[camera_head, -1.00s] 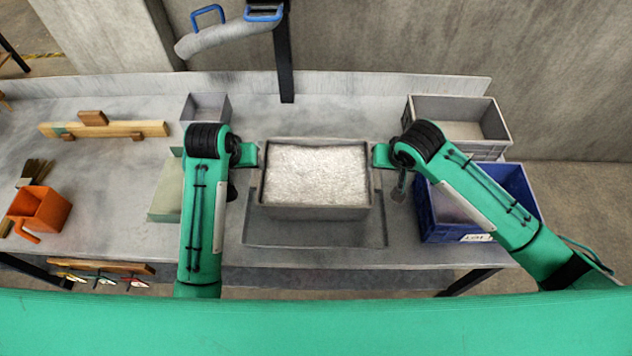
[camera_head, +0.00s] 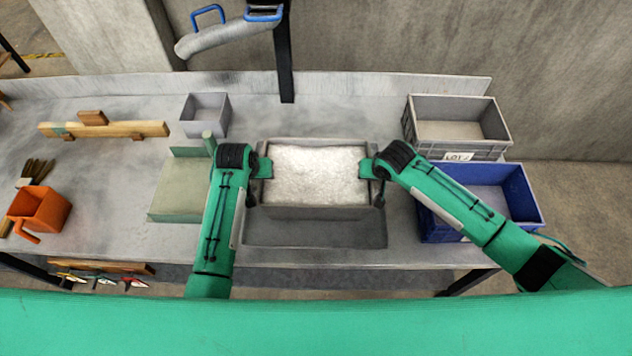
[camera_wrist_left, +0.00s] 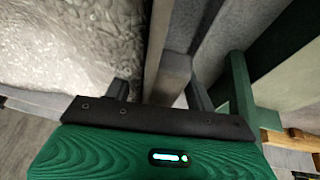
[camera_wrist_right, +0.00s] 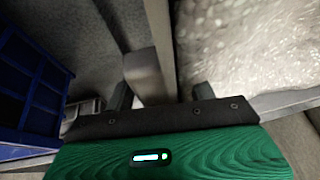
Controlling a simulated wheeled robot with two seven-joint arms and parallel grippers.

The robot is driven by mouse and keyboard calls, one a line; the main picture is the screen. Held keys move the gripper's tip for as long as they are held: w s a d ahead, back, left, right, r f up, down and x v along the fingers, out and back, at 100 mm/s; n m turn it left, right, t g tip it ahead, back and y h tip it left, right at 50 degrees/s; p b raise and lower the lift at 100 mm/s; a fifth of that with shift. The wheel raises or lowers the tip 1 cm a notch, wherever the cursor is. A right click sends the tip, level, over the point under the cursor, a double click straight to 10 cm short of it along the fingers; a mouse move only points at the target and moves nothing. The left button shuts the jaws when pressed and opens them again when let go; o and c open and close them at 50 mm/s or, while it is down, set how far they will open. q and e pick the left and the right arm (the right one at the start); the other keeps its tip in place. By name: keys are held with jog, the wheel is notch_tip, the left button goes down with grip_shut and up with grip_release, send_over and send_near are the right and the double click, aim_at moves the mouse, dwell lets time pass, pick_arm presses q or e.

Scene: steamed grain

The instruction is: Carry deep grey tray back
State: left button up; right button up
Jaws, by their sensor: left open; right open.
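The deep grey tray (camera_head: 318,212) stands in the middle of the bench, filled with pale, whitish grain (camera_head: 318,172). My left gripper (camera_head: 265,168) is at its left side and my right gripper (camera_head: 366,168) at its right side. Both are open. In the left wrist view, the fingers (camera_wrist_left: 160,92) stand on either side of the tray's side wall (camera_wrist_left: 157,40), with a grey block-like part between them. The right wrist view shows the same arrangement, with the tray wall (camera_wrist_right: 160,35) between the fingers (camera_wrist_right: 162,94). I cannot tell whether the fingers touch it.
A shallow dark rectangle (camera_head: 315,235) lies in front of the tray. A blue crate (camera_head: 515,215) and a grey crate (camera_head: 455,148) stand at right. A small grey bin (camera_head: 205,115), a pale green box (camera_head: 178,200) and an orange container (camera_head: 40,207) are at left.

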pick_arm(q)
jog(key=shift+c, duration=0.2)
pick_arm(e)
jog(key=shift+c, duration=0.2)
pick_arm(q)
grip_shut()
pick_arm(e)
grip_shut()
jog(key=shift+d, duration=0.1)
dwell(0.5)
pick_arm(q)
jog(key=shift+w+r, duration=0.15)
jog(key=shift+r, duration=0.05)
pick_arm(e)
jog(key=shift+w+r, duration=0.2)
